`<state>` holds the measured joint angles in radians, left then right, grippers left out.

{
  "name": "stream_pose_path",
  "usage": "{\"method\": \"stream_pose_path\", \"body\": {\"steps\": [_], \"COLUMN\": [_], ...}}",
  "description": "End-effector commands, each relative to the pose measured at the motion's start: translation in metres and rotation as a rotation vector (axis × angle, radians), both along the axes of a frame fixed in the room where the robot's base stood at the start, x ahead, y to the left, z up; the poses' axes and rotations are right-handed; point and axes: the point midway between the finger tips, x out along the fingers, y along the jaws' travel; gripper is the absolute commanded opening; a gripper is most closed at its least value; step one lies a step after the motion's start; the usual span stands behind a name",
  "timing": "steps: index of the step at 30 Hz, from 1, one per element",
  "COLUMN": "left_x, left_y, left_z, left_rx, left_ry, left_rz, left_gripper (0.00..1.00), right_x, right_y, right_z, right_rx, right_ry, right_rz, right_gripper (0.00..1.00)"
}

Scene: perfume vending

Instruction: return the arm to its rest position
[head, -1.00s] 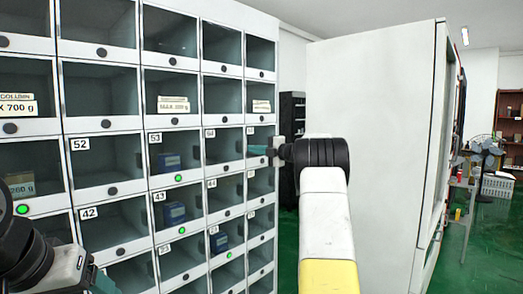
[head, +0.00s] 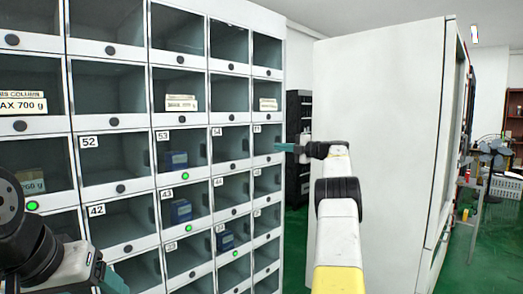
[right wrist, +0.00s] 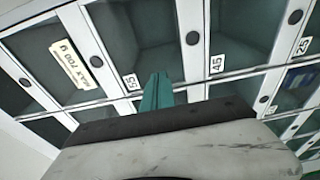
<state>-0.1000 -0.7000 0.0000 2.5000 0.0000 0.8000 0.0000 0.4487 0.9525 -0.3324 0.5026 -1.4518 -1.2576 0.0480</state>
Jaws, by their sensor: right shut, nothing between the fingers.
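My right gripper (head: 284,147) points left in front of the right edge of the compartment cabinet, near the door marked 51 or similar, too small to read surely. In the right wrist view its teal fingers (right wrist: 157,91) are together with nothing between them, with cabinet doors behind. My right arm (head: 338,235) rises from the bottom right of the head view. My left gripper (head: 113,283) is at the bottom left of the head view, mostly cut off, so its jaw opening cannot be judged.
The white compartment cabinet (head: 149,132) fills the left. Blue boxes stand in the compartments marked 53 (head: 176,160) and 43 (head: 181,210); green lights show there. A large white cabinet (head: 375,130) stands close to the right arm. Green floor (head: 297,240) shows between them.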

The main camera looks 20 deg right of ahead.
Motion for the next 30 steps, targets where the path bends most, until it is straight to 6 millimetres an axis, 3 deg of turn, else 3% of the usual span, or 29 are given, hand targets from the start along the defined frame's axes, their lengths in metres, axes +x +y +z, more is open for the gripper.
{"method": "stream_pose_path", "body": {"steps": [4,7,11,15,19,22,25,30], "left_x": [0.0,0.0,0.0,0.0,0.0,0.0,0.0,0.0], "left_y": [0.0,0.0,0.0,0.0,0.0,0.0,0.0,0.0], "left_z": [0.0,0.0,0.0,0.0,0.0,0.0,0.0,0.0], "left_rx": [0.0,0.0,0.0,0.0,0.0,0.0,0.0,0.0], "left_ry": [0.0,0.0,0.0,0.0,0.0,0.0,0.0,0.0], "left_rz": [0.0,0.0,0.0,0.0,0.0,0.0,0.0,0.0], "left_gripper": [0.72,0.72,0.72,0.72,0.72,0.72,0.72,0.72], "right_x": [0.0,0.001,-0.002,-0.022,-0.055,-0.087,-0.125,-0.205], "right_y": [-0.001,-0.002,-0.009,-0.022,-0.028,-0.023,-0.008,0.045], "right_z": [0.002,0.023,0.089,0.166,0.201,0.204,0.187,0.123], "right_rx": [0.003,0.038,0.18,0.428,0.667,0.842,0.998,1.199], "right_ry": [-0.003,-0.024,-0.085,-0.123,-0.088,-0.013,0.106,0.392], "right_rz": [-0.002,-0.033,-0.152,-0.336,-0.493,-0.599,-0.696,-0.836], "right_gripper": [0.0,0.0,0.0,0.0,0.0,0.0,0.0,0.0]}}
